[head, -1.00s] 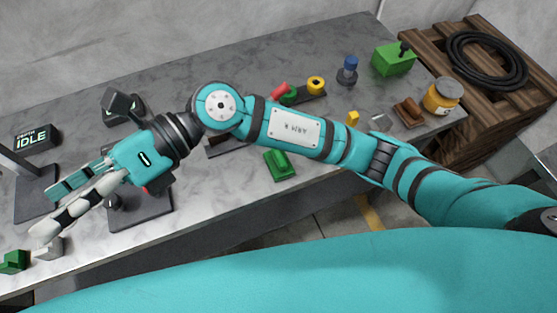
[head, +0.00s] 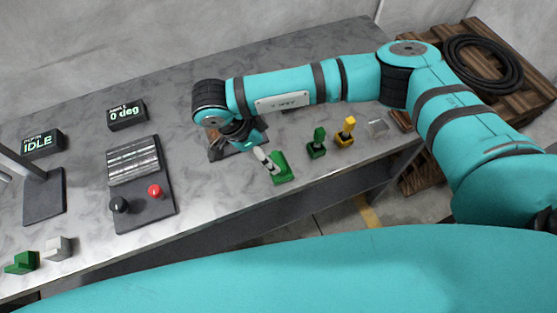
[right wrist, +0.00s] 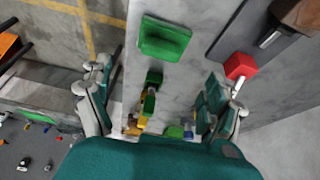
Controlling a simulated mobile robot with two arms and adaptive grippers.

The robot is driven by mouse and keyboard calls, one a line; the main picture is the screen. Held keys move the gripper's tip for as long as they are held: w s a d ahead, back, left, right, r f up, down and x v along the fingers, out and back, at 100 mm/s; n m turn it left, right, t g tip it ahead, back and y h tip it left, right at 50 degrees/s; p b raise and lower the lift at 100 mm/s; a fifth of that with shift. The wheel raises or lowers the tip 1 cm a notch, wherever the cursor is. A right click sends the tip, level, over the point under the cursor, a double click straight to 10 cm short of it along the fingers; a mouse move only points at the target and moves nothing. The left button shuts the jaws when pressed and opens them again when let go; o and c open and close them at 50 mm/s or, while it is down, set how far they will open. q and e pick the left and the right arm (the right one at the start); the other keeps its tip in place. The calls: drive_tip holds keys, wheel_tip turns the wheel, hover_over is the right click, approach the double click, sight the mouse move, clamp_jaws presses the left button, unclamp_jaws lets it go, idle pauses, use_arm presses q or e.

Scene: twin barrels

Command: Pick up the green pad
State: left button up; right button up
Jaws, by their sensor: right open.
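A green pad (head: 283,168) with a raised top lies on the grey bench near its front edge, in the middle of the head view. It also shows at the top of the right wrist view (right wrist: 163,38). My right gripper (head: 261,150) points down close beside the pad, and one pale finger overlaps it in the head view. In the right wrist view my right gripper (right wrist: 160,108) has its fingers wide apart with nothing between them at the tips. Whether it touches the pad cannot be told. My left gripper is not in view.
A green piece (head: 316,147) and a yellow piece (head: 345,132) stand right of the pad. A dark plate with a red button (head: 154,191) and black knob lies to the left. A red block (right wrist: 240,67) shows in the right wrist view. A wooden pallet (head: 508,98) stands at far right.

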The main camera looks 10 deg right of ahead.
sight(278, 160)
drive_tip(key=p+x, duration=0.1)
drive_tip(key=x, duration=0.3)
drive_tip(key=shift+d+f+p, duration=0.1)
drive_tip(key=shift+f+p, duration=0.2)
drive_tip(key=shift+p, duration=0.05)
drive_tip(key=p+x, duration=0.2)
drive_tip(key=x, duration=0.2)
drive_tip(key=shift+w+d+f, duration=0.1)
drive_tip(key=shift+d+f, duration=0.05)
drive_tip(key=shift+f, duration=0.25)
drive_tip(key=c, duration=1.3)
drive_tip(key=shift+o, duration=0.2)
